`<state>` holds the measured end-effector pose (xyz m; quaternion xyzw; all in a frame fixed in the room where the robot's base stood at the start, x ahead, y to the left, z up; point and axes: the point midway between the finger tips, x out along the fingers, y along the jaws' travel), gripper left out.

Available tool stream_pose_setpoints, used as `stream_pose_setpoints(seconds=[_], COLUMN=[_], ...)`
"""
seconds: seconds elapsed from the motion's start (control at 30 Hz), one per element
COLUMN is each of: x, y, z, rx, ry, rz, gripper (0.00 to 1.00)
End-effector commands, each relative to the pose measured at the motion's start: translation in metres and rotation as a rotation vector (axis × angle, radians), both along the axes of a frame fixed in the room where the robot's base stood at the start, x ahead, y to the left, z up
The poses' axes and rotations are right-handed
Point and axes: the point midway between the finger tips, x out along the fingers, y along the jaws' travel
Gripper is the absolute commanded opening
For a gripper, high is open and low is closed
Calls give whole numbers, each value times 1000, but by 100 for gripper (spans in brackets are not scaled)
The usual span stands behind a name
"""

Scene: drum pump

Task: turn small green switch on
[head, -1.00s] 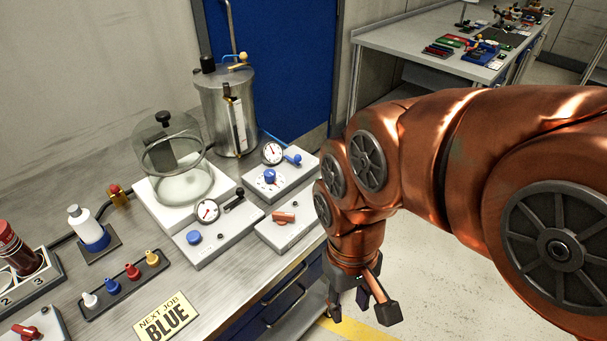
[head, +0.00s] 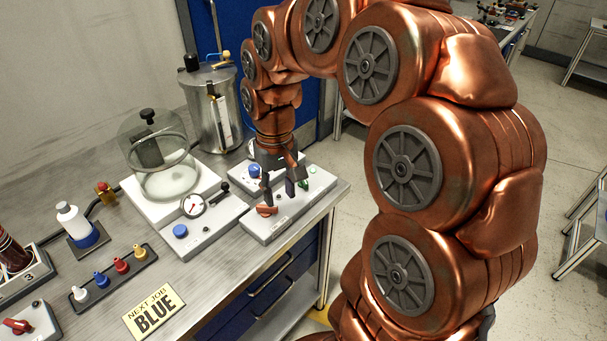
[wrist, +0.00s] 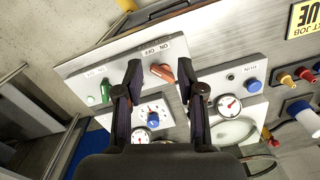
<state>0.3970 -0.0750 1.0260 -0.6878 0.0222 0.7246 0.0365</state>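The small green switch (wrist: 105,91) shows in the wrist view on the white panel, left of my left finger. In the head view it is a small green bit (head: 303,184) just right of my gripper, partly hidden. I cannot read its setting. My gripper (head: 279,196) points down over the white control boxes; its two fingers (wrist: 160,68) are spread apart with nothing between them held. I cannot tell whether a finger touches anything.
A gauge with a blue knob (wrist: 153,119) lies behind the fingers. A glass bell jar (head: 158,160) and a steel drum (head: 213,110) stand behind the boxes. A "NEXT JOB BLUE" sign (head: 152,312) lies near the front.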

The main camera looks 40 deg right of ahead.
Motion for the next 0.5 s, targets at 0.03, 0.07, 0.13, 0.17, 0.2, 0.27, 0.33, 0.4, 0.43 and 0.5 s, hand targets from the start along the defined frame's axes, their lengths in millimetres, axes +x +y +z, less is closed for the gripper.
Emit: stream_pose_setpoints(seconds=[0.03, 0.07, 0.13, 0.17, 0.2, 0.27, 0.33, 0.4, 0.43, 0.5], x=[15, 24, 42, 50, 59, 71, 83, 91, 94, 98], y=[-12, -19, -38, -46, -58, -74, -92, -107, -113, -123], z=[-2, -3, -6, -8, -11, -14, -19, -23, -24, -28], rx=[3, 3, 1, -1, -4, -7, -11, -17, -20, -23], ry=[-4, -9, -18, -22, -26, -33, -37, -44, -44, -45], rz=[-19, -31, -61, -73, -90, -116, -143, -166, -174, -190], gripper=[39, 39, 39, 39, 39, 39, 39, 39, 39, 39])
